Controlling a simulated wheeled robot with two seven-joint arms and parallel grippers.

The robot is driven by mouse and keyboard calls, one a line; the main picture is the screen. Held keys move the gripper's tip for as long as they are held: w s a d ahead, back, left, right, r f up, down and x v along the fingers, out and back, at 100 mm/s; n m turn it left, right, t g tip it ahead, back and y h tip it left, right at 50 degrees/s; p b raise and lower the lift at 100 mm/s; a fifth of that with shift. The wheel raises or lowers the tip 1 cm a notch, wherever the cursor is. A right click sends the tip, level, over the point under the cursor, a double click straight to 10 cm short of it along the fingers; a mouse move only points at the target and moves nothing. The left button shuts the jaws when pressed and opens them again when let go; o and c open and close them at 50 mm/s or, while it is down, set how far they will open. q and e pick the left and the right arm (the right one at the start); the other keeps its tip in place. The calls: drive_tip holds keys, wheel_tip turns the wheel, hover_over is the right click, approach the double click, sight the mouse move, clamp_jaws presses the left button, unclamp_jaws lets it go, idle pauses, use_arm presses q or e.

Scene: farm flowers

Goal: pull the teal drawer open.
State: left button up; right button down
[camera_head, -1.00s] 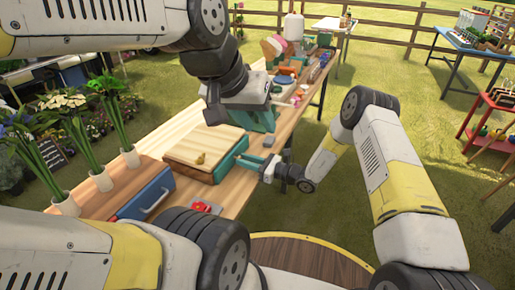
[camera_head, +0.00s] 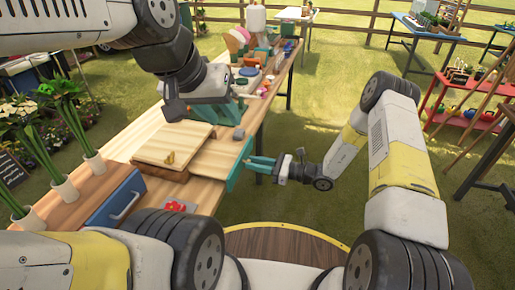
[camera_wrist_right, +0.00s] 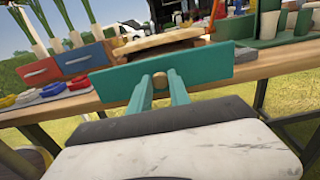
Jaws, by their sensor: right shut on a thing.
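The teal drawer front (camera_head: 240,165) stands at the table's right edge in the head view, apart from the wooden box (camera_head: 176,148). Light wood shows between them. In the wrist view the teal drawer front (camera_wrist_right: 205,66) fills the middle, with the box behind it. My right gripper (camera_head: 252,164) comes from the right, its teal fingers shut on a small round knob (camera_wrist_right: 160,81) on that front. My left gripper (camera_head: 222,112) hangs over the table behind the box, pointing down; its finger gap is unclear.
A blue drawer (camera_head: 122,200) with a pale handle and red pieces (camera_head: 174,207) lie nearer on the table. White vases (camera_head: 65,188) with plants stand at left. Jars and tools crowd the far table end. Grass right of the table is open near my right arm.

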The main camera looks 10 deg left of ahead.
drive_tip(key=c, duration=1.2)
unclamp_jaws()
drive_tip(key=shift+c, duration=0.2)
drive_tip(key=s+d, duration=0.1)
drive_tip(key=d, duration=0.6)
drive_tip(key=shift+d, duration=0.35)
drive_tip(key=s+d+r+n+g+h, duration=0.2)
drive_tip(key=s+r+n+g+h, duration=0.15)
drive_tip(key=r+n, duration=0.4)
drive_tip(key=s+d+r+n+g+h, duration=0.25)
drive_tip(key=s+r+n, duration=0.2)
drive_tip(key=r, duration=0.65)
drive_tip(key=s+d+r+n+t+h, duration=0.8)
drive_tip(key=s+d+r, duration=0.5)
drive_tip(key=r, duration=0.2)
drive_tip(key=shift+s+d+t+h, duration=0.25)
drive_tip(key=shift+s+t+h, duration=0.15)
drive_tip(key=shift+t+h, duration=0.4)
